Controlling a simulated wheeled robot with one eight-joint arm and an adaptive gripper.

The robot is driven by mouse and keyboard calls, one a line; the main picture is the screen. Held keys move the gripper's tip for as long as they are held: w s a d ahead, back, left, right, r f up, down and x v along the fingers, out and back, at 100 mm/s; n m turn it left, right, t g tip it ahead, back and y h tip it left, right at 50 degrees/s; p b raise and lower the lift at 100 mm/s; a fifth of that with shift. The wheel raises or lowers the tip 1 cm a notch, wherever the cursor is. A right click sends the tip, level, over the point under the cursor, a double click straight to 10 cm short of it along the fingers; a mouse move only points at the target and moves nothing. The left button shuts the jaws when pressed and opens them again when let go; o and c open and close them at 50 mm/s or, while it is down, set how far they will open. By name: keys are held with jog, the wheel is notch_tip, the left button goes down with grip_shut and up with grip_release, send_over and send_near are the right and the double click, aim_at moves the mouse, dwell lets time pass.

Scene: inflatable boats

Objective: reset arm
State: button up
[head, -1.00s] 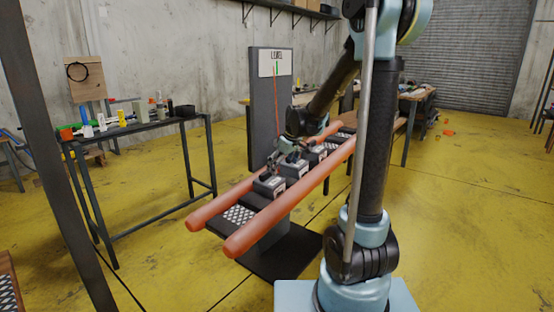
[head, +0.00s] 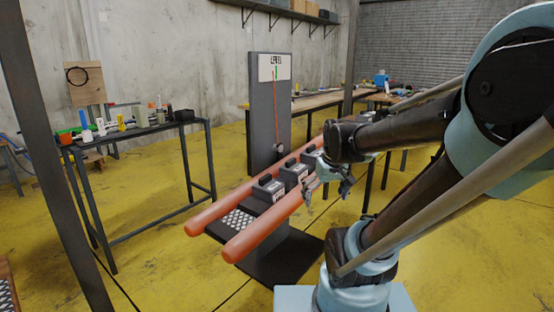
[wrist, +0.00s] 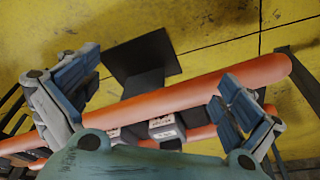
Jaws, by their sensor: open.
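My gripper (head: 328,192) hangs open at the right side of the rack with two orange tubes, close to the nearer tube (head: 270,228) in the head view. In the wrist view, my gripper (wrist: 150,95) has its fingers spread wide, with the orange tube (wrist: 165,100) crossing the view behind them. Nothing shows between the fingertips. Several grey blocks with black handles, one of them the front block (head: 268,188), sit in a row between the tubes. A block (wrist: 163,127) also shows in the wrist view. My forearm hides the far end of the rack.
A grey upright panel (head: 268,110) with a "LEVEL" sign stands behind the rack. A narrow table (head: 130,133) with small tools is at the left. A metal post (head: 45,150) rises in the left foreground. Yellow floor (head: 165,215) is open between table and rack.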

jog(key=s+d+f+m, duration=0.3)
jog(key=s+f, duration=0.2)
jog(key=s, duration=0.5)
jog(key=shift+d+g+h, duration=0.15)
jog(key=shift+g+h, duration=0.15)
jog(key=shift+h, duration=0.1)
jog(key=shift+w, duration=0.1)
jog(key=shift+w+f, duration=0.2)
jog(key=shift+w, duration=0.25)
